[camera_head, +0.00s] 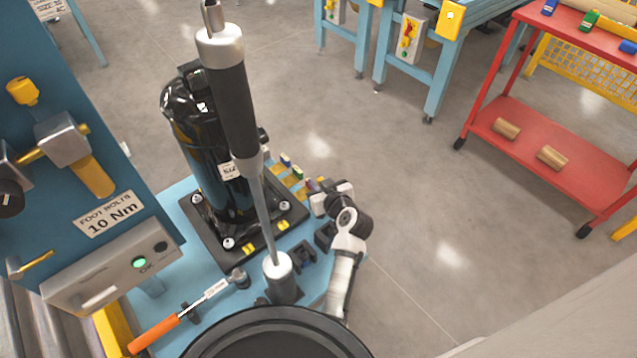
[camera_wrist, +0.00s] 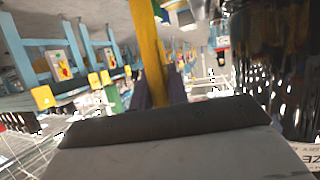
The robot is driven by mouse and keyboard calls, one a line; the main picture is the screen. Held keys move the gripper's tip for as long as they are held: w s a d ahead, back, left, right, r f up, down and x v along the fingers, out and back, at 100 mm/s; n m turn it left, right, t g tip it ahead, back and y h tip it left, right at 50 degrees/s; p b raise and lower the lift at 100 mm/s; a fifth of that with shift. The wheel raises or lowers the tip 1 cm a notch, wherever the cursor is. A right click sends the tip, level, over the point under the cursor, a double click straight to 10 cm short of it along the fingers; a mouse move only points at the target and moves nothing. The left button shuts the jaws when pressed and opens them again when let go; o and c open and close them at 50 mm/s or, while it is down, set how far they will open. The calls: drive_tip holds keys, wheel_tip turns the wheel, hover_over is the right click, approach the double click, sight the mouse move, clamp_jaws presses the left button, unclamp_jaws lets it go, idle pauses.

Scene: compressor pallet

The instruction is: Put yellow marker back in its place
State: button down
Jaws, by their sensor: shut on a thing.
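The yellow marker (camera_wrist: 150,50) stands up between the two dark fingers of my gripper (camera_wrist: 160,95) in the wrist view, and the fingers are shut on it. Its lower end is hidden by the gripper body. In the head view my gripper (camera_head: 320,203) is beside the compressor base, at the right edge of the blue pallet bench. Small coloured pieces (camera_head: 297,173) show just behind it; the held marker cannot be picked out clearly among them. The marker's place is not clearly seen.
The black compressor (camera_head: 205,140) stands left of my gripper, close at the right in the wrist view (camera_wrist: 285,60). A torque wrench (camera_head: 185,315) lies at the front left. A dark-handled tool (camera_head: 235,110) stands upright in front. A red cart (camera_head: 550,130) is far right across open floor.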

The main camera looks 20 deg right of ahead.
drive_tip(key=shift+f+b, duration=1.6)
drive_tip(key=shift+f, duration=0.1)
drive_tip(key=c, duration=1.3)
unclamp_jaws()
drive_tip(key=b+v, duration=0.1)
drive_tip(key=v, duration=1.3)
drive_tip(key=shift+b, duration=0.35)
drive_tip(key=shift+f, duration=0.1)
